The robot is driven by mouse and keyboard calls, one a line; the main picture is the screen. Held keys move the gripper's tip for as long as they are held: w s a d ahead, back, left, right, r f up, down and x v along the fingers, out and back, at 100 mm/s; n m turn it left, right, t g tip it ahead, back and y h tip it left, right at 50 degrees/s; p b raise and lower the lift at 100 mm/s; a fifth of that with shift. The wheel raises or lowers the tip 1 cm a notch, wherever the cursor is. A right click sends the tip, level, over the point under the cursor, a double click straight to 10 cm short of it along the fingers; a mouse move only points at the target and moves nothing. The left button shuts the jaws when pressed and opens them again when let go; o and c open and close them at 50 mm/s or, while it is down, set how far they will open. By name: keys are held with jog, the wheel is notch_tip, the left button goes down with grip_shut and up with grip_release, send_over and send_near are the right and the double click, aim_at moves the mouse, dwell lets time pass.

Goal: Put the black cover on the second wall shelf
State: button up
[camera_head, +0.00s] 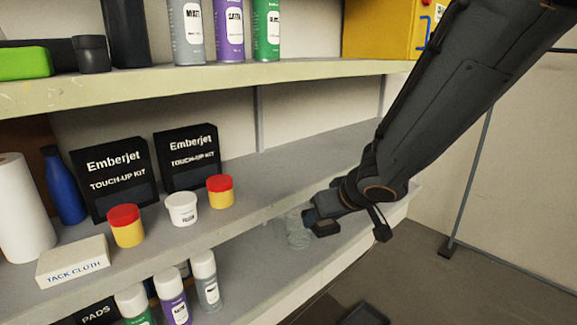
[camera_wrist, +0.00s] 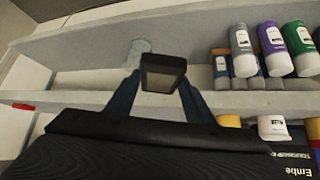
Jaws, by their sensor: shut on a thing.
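The black cover (camera_wrist: 163,75), a small dark block with a paler face, is held between the two dark fingers of my gripper (camera_wrist: 160,90). In the head view my gripper (camera_head: 318,218) reaches in from the right, with the dark cover (camera_head: 325,229) at its tip. It is near the right end of the middle shelf (camera_head: 255,200) and in front of the lower shelf (camera_head: 265,262). The cover appears off the shelf surfaces, but its exact height is unclear. The upper shelf (camera_head: 200,83) is above and to the left.
A pale translucent item (camera_head: 298,235) lies on the lower shelf just behind the cover. The middle shelf holds black kit boxes (camera_head: 112,178), tubs (camera_head: 182,209) and a tack cloth box (camera_head: 73,262); its right part is bare.

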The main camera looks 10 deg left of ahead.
jog(key=a+r+n+g+y, duration=0.2)
jog(key=a+r+n, duration=0.2)
jog(key=a+r, duration=0.8)
jog(key=shift+a+r, duration=0.3)
jog(key=shift+r, duration=0.4)
